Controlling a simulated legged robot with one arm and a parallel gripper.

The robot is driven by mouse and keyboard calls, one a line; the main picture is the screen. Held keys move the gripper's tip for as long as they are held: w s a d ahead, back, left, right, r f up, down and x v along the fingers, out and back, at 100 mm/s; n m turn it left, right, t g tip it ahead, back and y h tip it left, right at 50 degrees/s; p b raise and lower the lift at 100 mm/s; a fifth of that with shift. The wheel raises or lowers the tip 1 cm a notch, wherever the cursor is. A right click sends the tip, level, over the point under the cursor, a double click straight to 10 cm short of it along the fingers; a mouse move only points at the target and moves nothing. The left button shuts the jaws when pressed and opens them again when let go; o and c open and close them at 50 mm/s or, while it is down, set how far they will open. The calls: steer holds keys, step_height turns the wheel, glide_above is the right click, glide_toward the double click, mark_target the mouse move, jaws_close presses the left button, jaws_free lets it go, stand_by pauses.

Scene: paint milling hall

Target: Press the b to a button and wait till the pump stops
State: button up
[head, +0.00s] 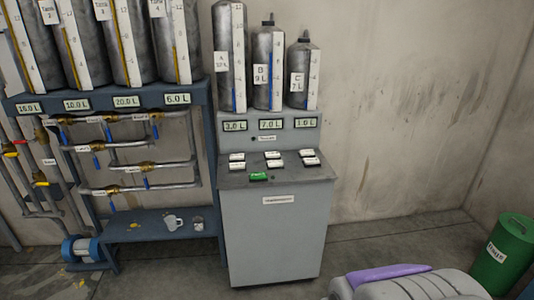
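A grey console (275,235) stands in the middle of the head view. Its sloped top carries several white buttons (272,154) in two rows and one green button (258,177) in front. The button labels are too small to read, so I cannot tell which one is B to A. Behind them stand metal vessels A (224,75), B (261,90) and C (297,90), each with a scale strip. My gripper is not in view.
A blue rack (112,96) at left holds several tanks above pipes with blue-handled valves. A green bin (503,253) is at right. Floor right of the console is clear.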

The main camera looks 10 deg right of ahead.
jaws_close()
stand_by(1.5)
